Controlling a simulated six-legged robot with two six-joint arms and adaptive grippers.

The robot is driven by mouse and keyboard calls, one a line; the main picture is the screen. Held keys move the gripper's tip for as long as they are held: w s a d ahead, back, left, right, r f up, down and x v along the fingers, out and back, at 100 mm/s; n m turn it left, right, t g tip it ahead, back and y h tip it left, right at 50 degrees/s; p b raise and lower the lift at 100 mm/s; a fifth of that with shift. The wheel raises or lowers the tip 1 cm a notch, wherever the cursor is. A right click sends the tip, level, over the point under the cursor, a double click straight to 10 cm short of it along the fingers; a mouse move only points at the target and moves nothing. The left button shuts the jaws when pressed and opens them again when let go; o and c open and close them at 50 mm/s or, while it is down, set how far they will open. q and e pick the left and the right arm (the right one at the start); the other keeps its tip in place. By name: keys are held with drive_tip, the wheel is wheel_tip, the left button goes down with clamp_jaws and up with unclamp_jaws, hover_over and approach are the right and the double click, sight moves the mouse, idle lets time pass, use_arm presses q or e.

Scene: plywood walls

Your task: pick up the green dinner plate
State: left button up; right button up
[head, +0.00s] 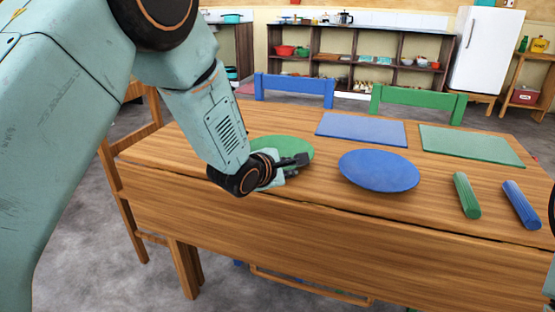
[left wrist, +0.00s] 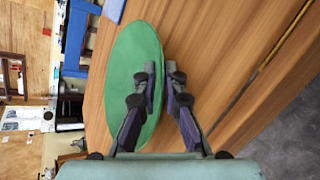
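The green dinner plate (head: 292,146) is on the wooden table, left of the blue plate, and partly hidden by my left gripper. My left gripper (head: 298,161) is at its near edge in the head view. In the left wrist view the plate (left wrist: 125,60) fills the middle left. My left gripper (left wrist: 162,80) has one finger over the plate and the other at its edge. A narrow gap shows between the fingertips. I cannot tell whether they touch or grip the rim. I see no clear lift off the table. My right gripper is not in view.
The blue plate (head: 379,170) stands close on the right. A blue mat (head: 362,128), a green mat (head: 470,145), a green cylinder (head: 466,195) and a blue cylinder (head: 521,205) lie on the table (head: 330,195). Blue and green chairs stand behind. The table's front edge is near my left gripper.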

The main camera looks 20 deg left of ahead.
use_arm(q)
drive_tip(key=shift+c, duration=0.3)
clamp_jaws()
